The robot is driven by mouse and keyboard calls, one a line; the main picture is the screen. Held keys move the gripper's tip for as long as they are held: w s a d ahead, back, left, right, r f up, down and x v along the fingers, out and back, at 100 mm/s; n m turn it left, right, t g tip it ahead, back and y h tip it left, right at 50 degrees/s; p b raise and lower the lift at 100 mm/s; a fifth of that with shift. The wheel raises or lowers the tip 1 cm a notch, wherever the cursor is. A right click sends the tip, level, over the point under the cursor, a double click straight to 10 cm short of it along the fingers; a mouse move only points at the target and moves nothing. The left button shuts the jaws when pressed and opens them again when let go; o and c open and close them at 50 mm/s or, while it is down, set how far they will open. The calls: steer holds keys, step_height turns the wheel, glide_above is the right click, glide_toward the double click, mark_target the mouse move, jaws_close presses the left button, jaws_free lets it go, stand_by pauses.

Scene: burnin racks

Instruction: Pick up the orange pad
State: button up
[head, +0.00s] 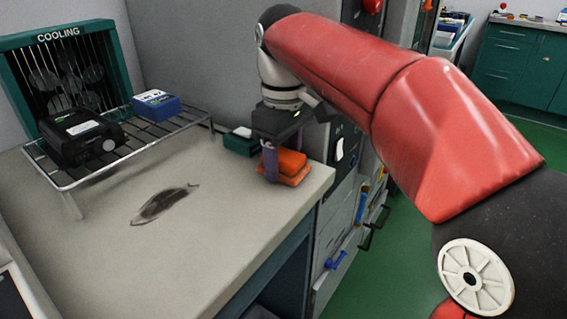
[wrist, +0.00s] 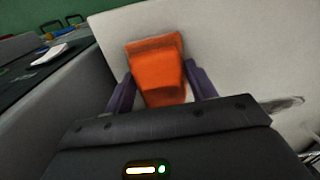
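The orange pad (head: 290,163) lies near the right front edge of the grey counter, and looks like two stacked orange layers. It also shows in the wrist view (wrist: 157,72), between the two purple fingers. My gripper (head: 273,168) points down at the pad, with one purple finger showing at its left side in the head view. In the wrist view my gripper (wrist: 160,78) has its fingers spread, one on each side of the pad. I see narrow gaps beside the pad, but contact is hard to judge.
A wire rack (head: 150,140) on the counter (head: 215,215) holds a black device (head: 82,138) and a blue box (head: 156,105), before a green COOLING unit (head: 70,33). A dark green box (head: 240,142) sits behind my gripper. A dark smear (head: 163,204) marks the open counter.

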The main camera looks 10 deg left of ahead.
mark_target(283, 154)
steer(key=shift+c, duration=1.4)
step_height(283, 154, up, 8)
steer(key=shift+f+p, duration=0.1)
steer(key=shift+p, duration=1)
steer(key=shift+r, duration=1.1)
steer(key=o, duration=0.4)
steer(key=c, duration=0.3)
